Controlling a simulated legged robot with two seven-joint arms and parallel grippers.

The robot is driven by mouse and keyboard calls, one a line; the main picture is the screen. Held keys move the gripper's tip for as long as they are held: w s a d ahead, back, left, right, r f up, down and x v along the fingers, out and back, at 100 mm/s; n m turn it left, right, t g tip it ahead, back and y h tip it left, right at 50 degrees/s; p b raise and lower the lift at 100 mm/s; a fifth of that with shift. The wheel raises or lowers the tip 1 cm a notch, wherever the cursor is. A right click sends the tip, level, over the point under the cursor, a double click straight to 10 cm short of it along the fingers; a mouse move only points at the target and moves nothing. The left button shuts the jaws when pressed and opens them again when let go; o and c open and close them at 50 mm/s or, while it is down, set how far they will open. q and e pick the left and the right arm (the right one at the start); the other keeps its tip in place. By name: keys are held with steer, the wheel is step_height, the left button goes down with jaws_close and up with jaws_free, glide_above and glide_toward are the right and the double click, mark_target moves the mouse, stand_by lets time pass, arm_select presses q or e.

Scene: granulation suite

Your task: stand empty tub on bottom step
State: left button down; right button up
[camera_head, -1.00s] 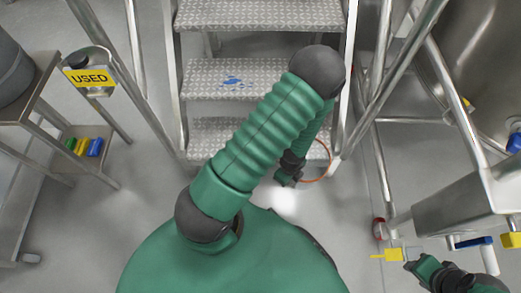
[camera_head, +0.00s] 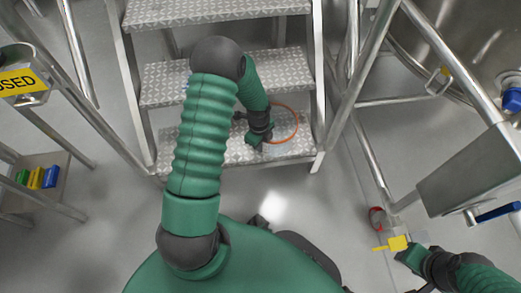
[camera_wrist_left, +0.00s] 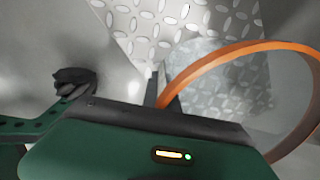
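The empty tub has an orange rim (camera_head: 298,124) and a see-through wall. It appears over the right part of the bottom step (camera_head: 235,150), a grey diamond-plate tread. My left gripper (camera_head: 258,140) is shut on the tub's rim at its left side. In the left wrist view the orange rim (camera_wrist_left: 240,54) runs from the dark finger to the right, with the patterned tread showing through the tub. I cannot tell whether the tub's base touches the tread. My right gripper (camera_head: 406,256) is at the lower right, beside a yellow object (camera_head: 397,243); its fingers are unclear.
The middle step (camera_head: 163,82) and top step (camera_head: 215,8) rise behind. A metal rail and vessel frame (camera_head: 372,165) stand on the right. A trolley shelf (camera_head: 52,165) with coloured items is at the left. The floor before the steps is clear.

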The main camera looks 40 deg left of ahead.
arm_select(q)
steer(key=shift+r, duration=0.15)
steer(key=c, duration=2.1)
jaws_free()
steer(key=shift+f, duration=0.2)
steer(key=o, duration=0.4)
steer(key=shift+r, duration=0.2)
step_height(320, 180, up, 12)
steer(key=p, duration=0.9)
steer(key=s+d+r+n, duration=0.3)
steer(key=d+r+n, duration=0.2)
steer(key=s+d+r+n+t, duration=0.1)
steer(key=s+d+r+n, duration=0.2)
steer(key=d+r+n, duration=0.2)
steer(key=s+d+r+n+t, duration=0.1)
steer(key=s+d+r+n, duration=0.2)
steer(key=d+r+n, duration=0.2)
steer(key=shift+s+d+n, duration=0.3)
steer(key=shift+d+n, duration=0.3)
steer(key=shift+n, duration=0.5)
